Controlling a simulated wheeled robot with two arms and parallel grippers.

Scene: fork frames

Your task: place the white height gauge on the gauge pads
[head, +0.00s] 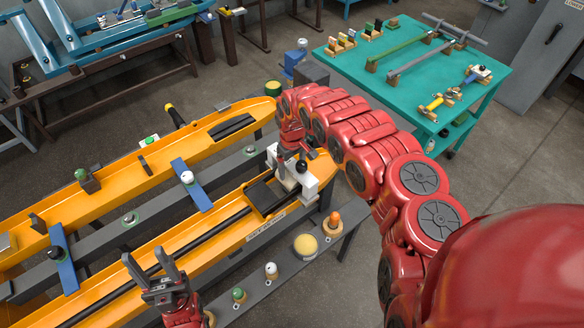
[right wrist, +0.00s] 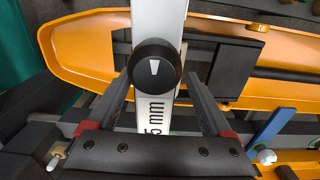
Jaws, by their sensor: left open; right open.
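The white height gauge (head: 307,186) is at the right end of the near orange fork (head: 217,240), beside a black pad (head: 266,197). A second black pad (head: 232,126) lies on the far orange fork. I take these for the gauge pads. My right gripper (head: 293,155) is over the gauge. In the right wrist view its open fingers lie either side of the gauge's white bar (right wrist: 158,22) and black knob (right wrist: 154,66). Whether the gauge's feet touch anything is hidden. My left gripper (head: 148,262) is open and empty above the near fork's left part.
A grey shelf (head: 256,302) in front holds several small coloured knobs and a yellow disc (head: 305,246). A green table (head: 440,95) with rods and blocks stands at the back right.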

